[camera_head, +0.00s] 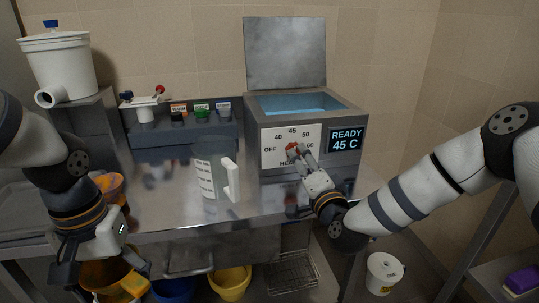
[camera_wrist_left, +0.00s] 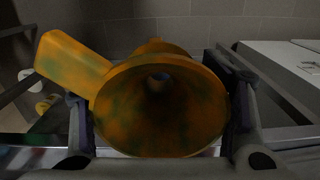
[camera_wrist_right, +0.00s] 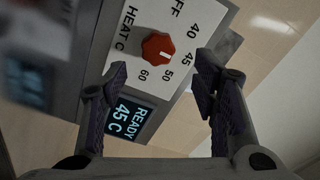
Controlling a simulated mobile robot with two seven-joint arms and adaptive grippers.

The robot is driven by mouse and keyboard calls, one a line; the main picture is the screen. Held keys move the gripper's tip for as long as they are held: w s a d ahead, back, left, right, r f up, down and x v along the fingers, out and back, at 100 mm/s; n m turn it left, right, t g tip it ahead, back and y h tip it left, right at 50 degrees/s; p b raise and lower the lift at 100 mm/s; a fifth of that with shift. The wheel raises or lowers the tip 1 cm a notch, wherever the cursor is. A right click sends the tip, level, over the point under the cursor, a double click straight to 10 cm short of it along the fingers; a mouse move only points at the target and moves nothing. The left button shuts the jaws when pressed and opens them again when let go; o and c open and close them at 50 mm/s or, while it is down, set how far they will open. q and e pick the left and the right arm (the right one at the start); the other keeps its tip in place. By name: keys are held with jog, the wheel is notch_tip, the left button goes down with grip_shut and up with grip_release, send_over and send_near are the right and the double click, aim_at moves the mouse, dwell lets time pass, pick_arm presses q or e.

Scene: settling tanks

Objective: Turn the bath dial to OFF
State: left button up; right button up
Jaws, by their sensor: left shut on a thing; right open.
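The red bath dial (camera_head: 292,150) is on the white scale plate (camera_head: 277,160) on the front of the bath. In the right wrist view the dial (camera_wrist_right: 157,47) has a white mark on the side of the 45 and 50 labels; the exact setting is hard to read. My right gripper (camera_head: 300,155) is open in front of the dial, and no finger clearly touches it in the right wrist view. The display (camera_head: 346,140) reads READY 45 C. My left gripper (camera_head: 104,285), low at the left, is shut on a mottled orange funnel (camera_wrist_left: 160,105).
A clear measuring jug (camera_head: 207,172) stands on the steel counter left of the dial. The bath lid (camera_head: 285,52) is raised. A white bucket with a spout (camera_head: 58,65) stands at the back left. A yellow bucket (camera_head: 231,284) and a white tub (camera_head: 384,273) are below.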

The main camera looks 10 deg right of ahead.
aim_at(121, 296)
pick_arm(q)
notch_tip(121, 296, down, 3)
jog(key=shift+s+r+g+b, duration=0.1)
jog(key=shift+g+b, duration=0.2)
jog(key=shift+b, duration=0.1)
pick_arm(e)
jog(key=w, duration=0.5)
jog(key=shift+w+a+f, duration=0.1)
jog(key=shift+w+f, duration=0.05)
jog(key=shift+f, duration=0.2)
jog(key=shift+w+r, duration=0.15)
jog(key=shift+w, duration=0.3)
jog(key=shift+r, duration=0.1)
jog(key=c, duration=1.2)
jog(key=shift+o, duration=0.2)
